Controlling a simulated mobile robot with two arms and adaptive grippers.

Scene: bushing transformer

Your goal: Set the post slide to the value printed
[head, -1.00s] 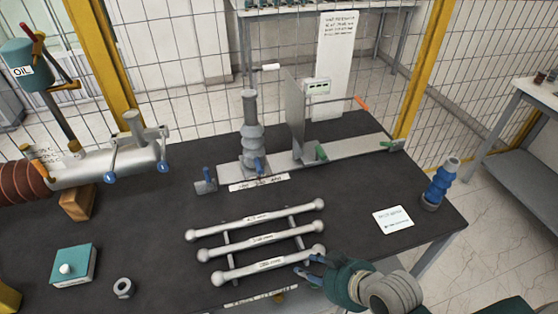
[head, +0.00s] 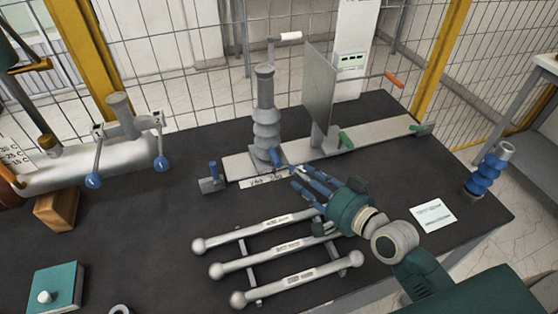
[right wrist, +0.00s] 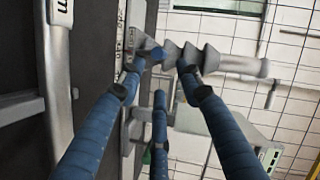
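The grey ribbed post (head: 266,112) stands upright on a long light plate (head: 375,138) at the back of the table. A small blue handle (head: 276,156) is at its foot. A white printed strip (head: 263,181) lies in front of it; its marks are too small to read. My right gripper (head: 298,178) has its blue fingers spread, just right of and in front of the blue handle. In the right wrist view the post (right wrist: 235,65) shows beyond the open fingertips (right wrist: 160,68), which look empty; contact with the handle cannot be told. My left gripper is not in view.
An upright grey sheet (head: 319,95) and a green handle (head: 346,140) stand right of the post. A rack of grey rods (head: 275,262) lies in front. A white printed card (head: 433,215) and blue insulator (head: 489,170) are at right. A grey cylinder (head: 80,167) is at left.

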